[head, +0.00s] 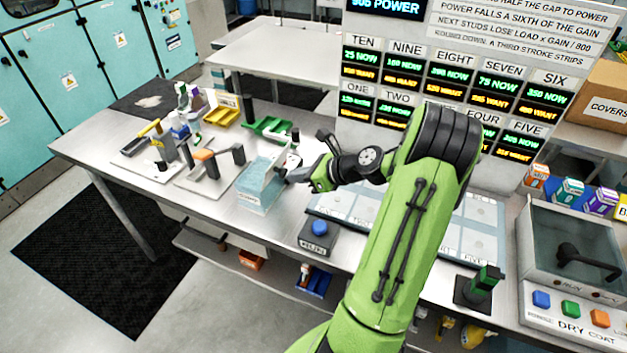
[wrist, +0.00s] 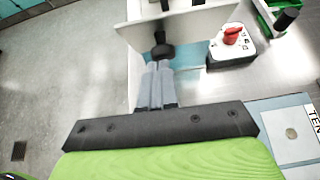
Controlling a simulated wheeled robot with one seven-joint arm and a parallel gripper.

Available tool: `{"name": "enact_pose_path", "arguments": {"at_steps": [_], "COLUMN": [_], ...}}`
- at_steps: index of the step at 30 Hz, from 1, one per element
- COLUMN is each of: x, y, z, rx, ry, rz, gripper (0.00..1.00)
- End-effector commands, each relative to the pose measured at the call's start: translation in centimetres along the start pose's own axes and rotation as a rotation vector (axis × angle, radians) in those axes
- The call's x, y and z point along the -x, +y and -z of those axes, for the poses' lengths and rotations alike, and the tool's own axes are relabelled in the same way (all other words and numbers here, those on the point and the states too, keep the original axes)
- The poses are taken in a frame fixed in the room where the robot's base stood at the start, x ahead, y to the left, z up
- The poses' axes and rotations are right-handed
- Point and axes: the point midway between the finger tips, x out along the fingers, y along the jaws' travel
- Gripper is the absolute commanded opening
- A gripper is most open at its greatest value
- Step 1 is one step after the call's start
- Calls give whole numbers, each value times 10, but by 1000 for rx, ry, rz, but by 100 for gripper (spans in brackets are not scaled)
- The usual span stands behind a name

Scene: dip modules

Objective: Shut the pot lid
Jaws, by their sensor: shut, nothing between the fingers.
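The pot appears to be the pale box with a teal interior (head: 256,201) on the long bench, left of my arm. In the wrist view a pale panel (wrist: 135,48), apparently its raised lid, stands tilted with a black knob (wrist: 162,50) on it. My gripper (head: 290,177) is at the box's right side. In the wrist view my gripper (wrist: 159,68) is shut and empty, its fingertips close to the knob. I cannot tell whether they touch it. The pot's inside is mostly hidden.
A white unit with a red knob (wrist: 232,37) stands beside the box. A blue button box (head: 319,236) is in front. A dry-coat station (head: 570,265) stands far right.

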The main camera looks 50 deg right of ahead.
Motion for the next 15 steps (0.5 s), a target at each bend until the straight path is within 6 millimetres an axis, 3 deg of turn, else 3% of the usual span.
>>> {"name": "enact_pose_path", "arguments": {"at_steps": [15], "x": [-2], "y": [0], "z": [-6], "rx": [1], "ry": [13], "rz": [-1], "gripper": [0]}}
